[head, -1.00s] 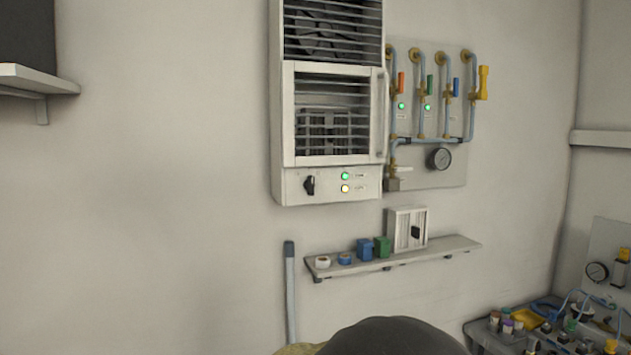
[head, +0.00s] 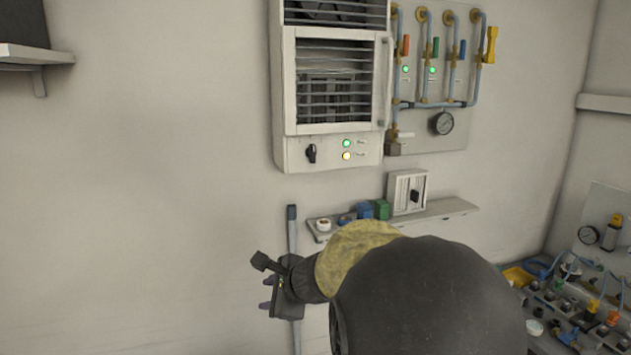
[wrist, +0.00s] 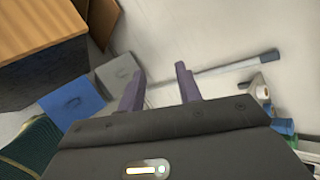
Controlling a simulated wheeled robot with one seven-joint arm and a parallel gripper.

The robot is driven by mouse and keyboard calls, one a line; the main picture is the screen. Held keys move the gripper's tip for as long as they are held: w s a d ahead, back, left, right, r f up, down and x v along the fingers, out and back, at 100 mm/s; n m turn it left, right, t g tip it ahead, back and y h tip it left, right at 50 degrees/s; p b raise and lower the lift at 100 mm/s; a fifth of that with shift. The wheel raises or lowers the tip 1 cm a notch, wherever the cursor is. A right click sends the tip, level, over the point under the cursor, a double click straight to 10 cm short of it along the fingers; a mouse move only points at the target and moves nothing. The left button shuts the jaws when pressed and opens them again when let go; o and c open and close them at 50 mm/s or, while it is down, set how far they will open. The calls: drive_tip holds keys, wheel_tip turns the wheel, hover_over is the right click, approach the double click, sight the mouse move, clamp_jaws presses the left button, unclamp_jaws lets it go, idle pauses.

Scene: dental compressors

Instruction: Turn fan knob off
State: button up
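The fan knob (head: 311,153) is a small black knob on the lower left front of the white wall-mounted fan unit (head: 330,155). Its grip looks roughly upright. A green and a yellowish lit lamp sit to its right. My gripper (head: 265,283) is below and left of the knob, well apart from it, in front of the wall. In the wrist view my gripper (wrist: 160,88) shows two purple fingers spread apart with nothing between them. The knob is not in the wrist view.
A wall shelf (head: 440,210) with small items and a white switch box (head: 407,192) is below the unit. A pole (head: 292,225) leans by the wall behind my gripper. Pipes and a gauge (head: 443,123) are on the right.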

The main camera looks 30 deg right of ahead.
sight(314, 147)
drive_tip(key=d+r+m+t+h+p, duration=0.1)
drive_tip(key=d+r+m+t+h, duration=0.2)
drive_tip(key=d+r+m, duration=0.5)
drive_tip(key=d+r+m+t+h+p, duration=0.2)
drive_tip(key=d+r+m, duration=0.5)
drive_tip(key=r, duration=0.8)
drive_tip(key=d+t+h, duration=0.1)
drive_tip(key=d+t, duration=0.1)
drive_tip(key=d, duration=0.1)
drive_tip(key=shift+w+r+m+h, duration=0.15)
drive_tip(key=shift+w+m+h, duration=0.25)
drive_tip(key=shift+w+p, duration=0.1)
drive_tip(key=shift+p, duration=0.2)
drive_tip(key=p+x, duration=0.3)
drive_tip(key=x, duration=0.5)
drive_tip(key=p+x, duration=0.4)
drive_tip(key=x, duration=0.4)
drive_tip(key=shift+w+r, duration=0.15)
drive_tip(key=shift+r, duration=0.1)
drive_tip(key=shift+w+d+f+p, duration=0.15)
drive_tip(key=shift+w+p, duration=0.25)
drive_tip(key=shift+w, duration=0.05)
clamp_jaws()
